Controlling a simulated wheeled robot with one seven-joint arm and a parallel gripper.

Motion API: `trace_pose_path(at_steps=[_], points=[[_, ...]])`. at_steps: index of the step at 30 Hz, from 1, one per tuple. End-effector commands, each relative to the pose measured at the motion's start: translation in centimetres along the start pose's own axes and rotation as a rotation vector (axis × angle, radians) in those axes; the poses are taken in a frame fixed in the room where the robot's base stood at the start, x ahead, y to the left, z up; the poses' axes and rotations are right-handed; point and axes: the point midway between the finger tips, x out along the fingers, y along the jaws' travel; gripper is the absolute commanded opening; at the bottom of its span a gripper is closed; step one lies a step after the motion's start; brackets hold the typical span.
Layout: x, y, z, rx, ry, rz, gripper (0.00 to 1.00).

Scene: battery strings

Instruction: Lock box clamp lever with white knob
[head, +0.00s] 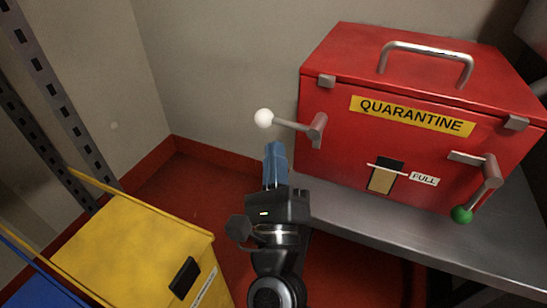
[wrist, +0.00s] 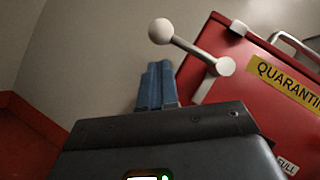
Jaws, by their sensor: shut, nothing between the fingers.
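The red quarantine box (head: 340,85) sits on a metal bench at the right. Its clamp lever with the white knob (head: 264,118) sticks out to the left from a grey pivot (head: 317,130) on the box's left front. In the wrist view the white knob (wrist: 161,31) is above my fingers, and the lever slopes down right to its pivot (wrist: 225,66). My gripper (head: 274,150) has blue fingers, closed together with nothing between them. The fingertips (wrist: 155,68) are just below the knob in the picture and look apart from it. A second lever with a green knob (head: 461,214) hangs down at the right.
A yellow bin (head: 130,240) stands at lower left, with a blue one (head: 30,285) beside it. The metal bench (head: 350,218) juts out under the box. A perforated upright (head: 45,80) stands at far left. Bare wall is behind the white knob.

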Motion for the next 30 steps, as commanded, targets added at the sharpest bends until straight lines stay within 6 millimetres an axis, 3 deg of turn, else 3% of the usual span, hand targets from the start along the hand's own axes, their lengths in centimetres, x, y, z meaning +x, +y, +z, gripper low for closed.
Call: trace_pose_path(at_steps=[3,15,21,30], points=[[-0.9,1.3,-1.8,0.0,0.001,-0.001,0.0],[-8.7,1.2,-1.2,0.0,0.002,0.003,0.0],[-10.3,1.3,-1.2,0.0,0.001,0.0,0.0],[-10.9,1.1,-1.5,-0.02,0.004,0.004,0.0]])
